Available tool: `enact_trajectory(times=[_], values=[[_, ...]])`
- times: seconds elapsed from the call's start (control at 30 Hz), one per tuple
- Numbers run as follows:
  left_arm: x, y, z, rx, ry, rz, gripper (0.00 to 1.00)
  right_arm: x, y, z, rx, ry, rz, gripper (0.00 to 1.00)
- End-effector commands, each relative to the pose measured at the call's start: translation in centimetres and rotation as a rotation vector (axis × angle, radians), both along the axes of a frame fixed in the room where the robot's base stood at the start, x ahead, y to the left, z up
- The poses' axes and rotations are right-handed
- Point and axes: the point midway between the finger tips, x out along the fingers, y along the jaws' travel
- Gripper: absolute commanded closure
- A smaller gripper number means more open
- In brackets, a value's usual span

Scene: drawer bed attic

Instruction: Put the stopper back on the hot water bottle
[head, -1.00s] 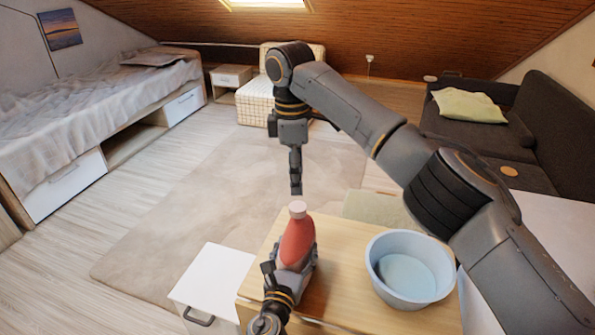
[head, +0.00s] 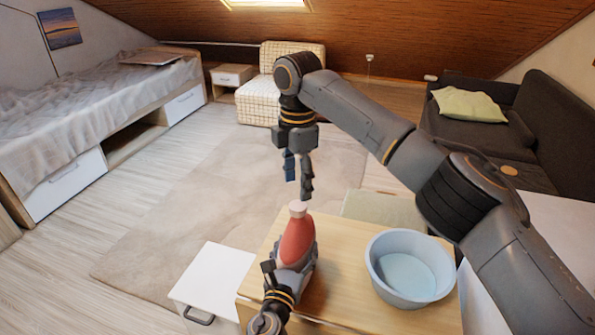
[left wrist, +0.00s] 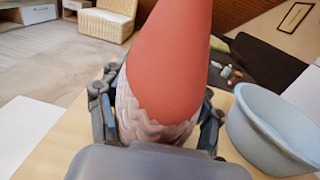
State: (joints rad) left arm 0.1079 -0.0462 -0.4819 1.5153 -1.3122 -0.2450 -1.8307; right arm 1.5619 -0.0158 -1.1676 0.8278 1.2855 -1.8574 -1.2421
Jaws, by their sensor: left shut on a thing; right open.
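The red hot water bottle (head: 297,243) stands upright above the wooden table in the head view. My left gripper (head: 290,272) is shut around its lower part. In the left wrist view the bottle (left wrist: 172,65) rises between the fingers, with a pale, wavy-edged lower part. A pale pink cap-like piece, seemingly the stopper (head: 298,208), sits at the bottle's top; how firmly it sits cannot be told. My right gripper (head: 299,190) points down just above it, open and empty, its fingers apart. The bottle's top is outside the left wrist view.
A light blue basin (head: 372,262) stands on the wooden table (head: 345,290), right of the bottle. A white cabinet (head: 213,275) stands left of the table. A dark sofa (head: 545,125) is at the right, a bed (head: 95,110) at the left. The rug between is clear.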

Motion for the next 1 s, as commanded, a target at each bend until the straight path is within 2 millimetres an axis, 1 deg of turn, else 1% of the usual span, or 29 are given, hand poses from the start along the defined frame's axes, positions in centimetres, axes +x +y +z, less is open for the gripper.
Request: enact_trajectory(times=[0.03, 0.1, 0.2, 0.33, 0.5, 0.77, 0.8, 0.97, 1.0], values=[[0.0, -0.1, 0.0, -0.001, 0.000, -0.001, 1.00, -0.1, -0.1, -1.0, -0.001, 0.003, 0.001, 0.43], [0.0, -0.1, 0.0, -0.001, 0.000, -0.001, 1.00, 0.0, -0.1, -2.1, -0.001, 0.003, -0.001, 0.43], [0.0, -0.1, 0.0, -0.001, -0.001, -0.001, 1.00, -0.1, -0.1, -3.6, 0.000, 0.003, -0.001, 0.43], [0.0, 0.0, 0.0, -0.001, 0.000, -0.001, 1.00, -0.1, 0.0, -5.0, 0.000, 0.002, -0.001, 0.43], [0.0, -0.1, 0.0, -0.001, -0.001, -0.001, 1.00, 0.0, 0.0, -5.8, 0.001, 0.000, -0.001, 0.43], [0.0, 0.0, 0.0, -0.001, 0.000, -0.001, 1.00, 0.0, 0.0, -5.9, 0.001, 0.000, -0.001, 0.43], [0.0, 0.0, 0.0, 0.000, 0.000, -0.001, 1.00, 0.0, 0.0, -5.9, 0.001, 0.000, -0.001, 0.51], [0.0, 0.0, 0.0, 0.000, 0.000, -0.001, 1.00, 0.0, 0.0, -5.9, 0.001, 0.000, -0.001, 0.84], [0.0, 0.0, 0.0, 0.000, 0.000, -0.001, 1.00, 0.0, 0.0, -5.9, 0.001, 0.000, -0.001, 0.92]])
